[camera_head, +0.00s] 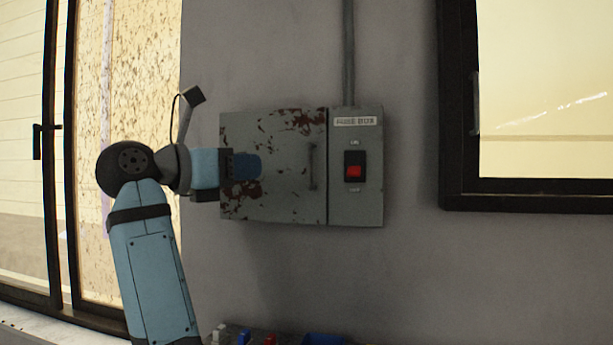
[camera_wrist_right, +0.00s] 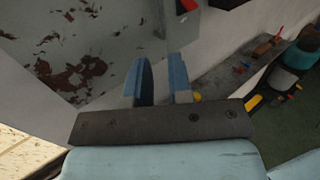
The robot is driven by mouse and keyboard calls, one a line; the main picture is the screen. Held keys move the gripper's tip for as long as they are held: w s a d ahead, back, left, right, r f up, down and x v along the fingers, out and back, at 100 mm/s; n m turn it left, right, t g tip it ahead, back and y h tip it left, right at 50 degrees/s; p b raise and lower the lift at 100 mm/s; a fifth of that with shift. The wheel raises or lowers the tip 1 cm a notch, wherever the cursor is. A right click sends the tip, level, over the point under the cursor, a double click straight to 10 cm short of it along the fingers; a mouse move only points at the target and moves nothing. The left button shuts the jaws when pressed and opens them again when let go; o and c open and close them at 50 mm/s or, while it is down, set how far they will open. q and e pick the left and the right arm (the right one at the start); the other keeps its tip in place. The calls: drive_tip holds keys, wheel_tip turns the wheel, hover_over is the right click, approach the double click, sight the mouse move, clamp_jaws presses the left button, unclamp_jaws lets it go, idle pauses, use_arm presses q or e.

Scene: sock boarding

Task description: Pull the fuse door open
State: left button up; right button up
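The fuse box is a grey metal cabinet on the wall. Its door (camera_head: 275,195), patched with dark red rust, looks shut in the head view. The door's vertical handle (camera_head: 313,166) is near its right edge. My right gripper (camera_head: 256,167) is in front of the door's left part, left of the handle and apart from it. In the right wrist view, the two blue fingers of my right gripper (camera_wrist_right: 161,75) stand apart with nothing visible between them, and the rusty door (camera_wrist_right: 80,70) fills the left side. My left gripper is not in view.
Right of the door is a fixed panel (camera_head: 355,205) with a red switch (camera_head: 353,171). A conduit (camera_head: 348,50) rises above it. A dark-framed window (camera_head: 457,190) is to the right. A shelf with small coloured items (camera_head: 270,338) lies below; the wall between is clear.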

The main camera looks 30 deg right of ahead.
sight(310, 181)
drive_tip(key=d, duration=0.4)
drive_tip(key=w+d+p, duration=0.1)
drive_tip(key=d, duration=0.8)
drive_tip(key=shift+w+d+r, duration=0.2)
drive_tip(key=shift+d, duration=0.1)
clamp_jaws()
